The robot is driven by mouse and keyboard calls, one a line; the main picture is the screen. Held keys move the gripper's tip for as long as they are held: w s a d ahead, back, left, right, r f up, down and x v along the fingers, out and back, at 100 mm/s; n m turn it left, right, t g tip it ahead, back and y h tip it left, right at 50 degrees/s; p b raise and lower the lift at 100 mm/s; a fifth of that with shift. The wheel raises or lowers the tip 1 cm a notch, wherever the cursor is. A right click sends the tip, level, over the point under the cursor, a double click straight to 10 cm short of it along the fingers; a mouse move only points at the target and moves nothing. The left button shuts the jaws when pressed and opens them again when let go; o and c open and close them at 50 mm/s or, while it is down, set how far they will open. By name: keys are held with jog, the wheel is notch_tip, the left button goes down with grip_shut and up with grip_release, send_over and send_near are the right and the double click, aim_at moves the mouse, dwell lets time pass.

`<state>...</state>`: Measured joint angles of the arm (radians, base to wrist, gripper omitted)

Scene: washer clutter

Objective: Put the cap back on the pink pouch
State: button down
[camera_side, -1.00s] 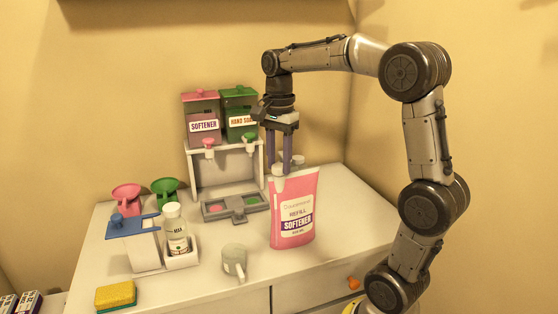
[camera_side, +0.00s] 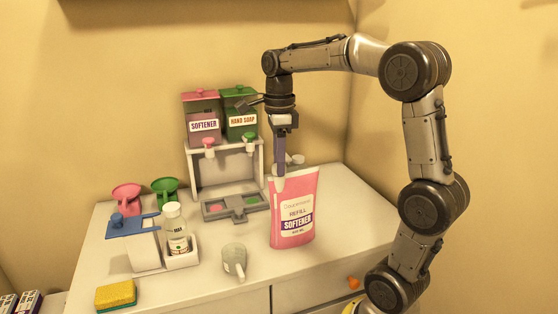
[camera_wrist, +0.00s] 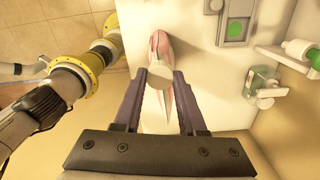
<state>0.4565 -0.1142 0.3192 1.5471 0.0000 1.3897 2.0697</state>
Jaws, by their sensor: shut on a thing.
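The pink refill softener pouch (camera_side: 293,212) stands upright on the counter, below my gripper (camera_side: 280,172). Its pale spout (camera_side: 279,185) is at the upper left corner, right under my fingertips. In the wrist view, a round, pale cap (camera_wrist: 167,70) lies between the fingertips of my gripper (camera_wrist: 160,77), over the pouch (camera_wrist: 160,48). My gripper is shut on the cap and points straight down. The cap is at the spout; how far it is seated on it cannot be told, as the fingers hide the joint.
Softener (camera_side: 202,122) and hand soap (camera_side: 240,119) dispensers stand on a white rack behind left. A grey drip tray (camera_side: 232,208), a cup (camera_side: 234,260), a clear bottle (camera_side: 176,230) and a yellow sponge (camera_side: 116,295) are to the left. The counter right of the pouch is clear.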

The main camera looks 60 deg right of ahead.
jog(key=m, duration=0.6)
jog(key=shift+c, duration=2)
grip_release()
jog(key=shift+c, duration=0.8)
jog(key=n, duration=0.3)
jog(key=shift+n, duration=0.4)
jog(key=n, duration=0.3)
jog(key=shift+n, duration=0.3)
jog(key=n, duration=0.3)
jog(key=shift+n, duration=0.4)
jog(key=n, duration=0.3)
jog(key=shift+n, duration=0.3)
